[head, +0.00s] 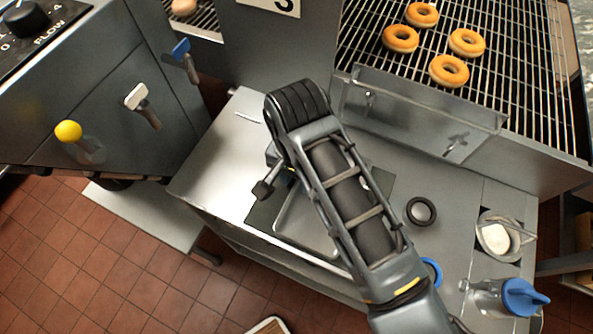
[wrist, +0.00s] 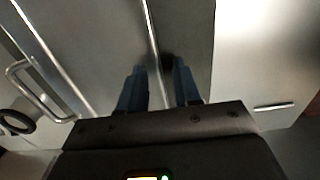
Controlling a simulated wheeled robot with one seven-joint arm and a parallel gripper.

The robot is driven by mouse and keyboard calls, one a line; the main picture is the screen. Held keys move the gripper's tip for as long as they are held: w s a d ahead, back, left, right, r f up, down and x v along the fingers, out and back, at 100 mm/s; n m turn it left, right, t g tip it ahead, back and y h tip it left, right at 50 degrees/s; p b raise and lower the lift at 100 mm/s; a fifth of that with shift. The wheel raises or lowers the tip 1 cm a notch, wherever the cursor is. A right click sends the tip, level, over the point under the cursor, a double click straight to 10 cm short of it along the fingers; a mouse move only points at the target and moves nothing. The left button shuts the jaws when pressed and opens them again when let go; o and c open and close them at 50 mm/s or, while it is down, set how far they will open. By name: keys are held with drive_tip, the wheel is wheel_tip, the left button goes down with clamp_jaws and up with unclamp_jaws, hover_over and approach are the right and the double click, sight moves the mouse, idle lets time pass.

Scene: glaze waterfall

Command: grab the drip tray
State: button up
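The drip tray (head: 293,222) is a shallow grey metal tray lying on a darker rectangular patch of the steel counter. My arm hides much of it in the head view. In the wrist view the tray (wrist: 95,35) shows with two bright rim lines, and a loop handle (wrist: 20,88) shows at far left. My gripper (wrist: 158,72) points down with its two blue-grey fingers apart, one on each side of the nearer rim line. I see no contact, and the fingertips' height above the rim is unclear. In the head view the fingers are hidden behind my arm.
A black ring (head: 421,211), a white-filled bowl (head: 496,238) and a blue-lidded jug (head: 508,297) stand right of the tray. A clear-looking trough (head: 420,110) fronts the rack of doughnuts (head: 448,71). Levers (head: 141,104) project at left. The counter left of the tray is clear.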

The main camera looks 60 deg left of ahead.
clamp_jaws()
idle(1.4)
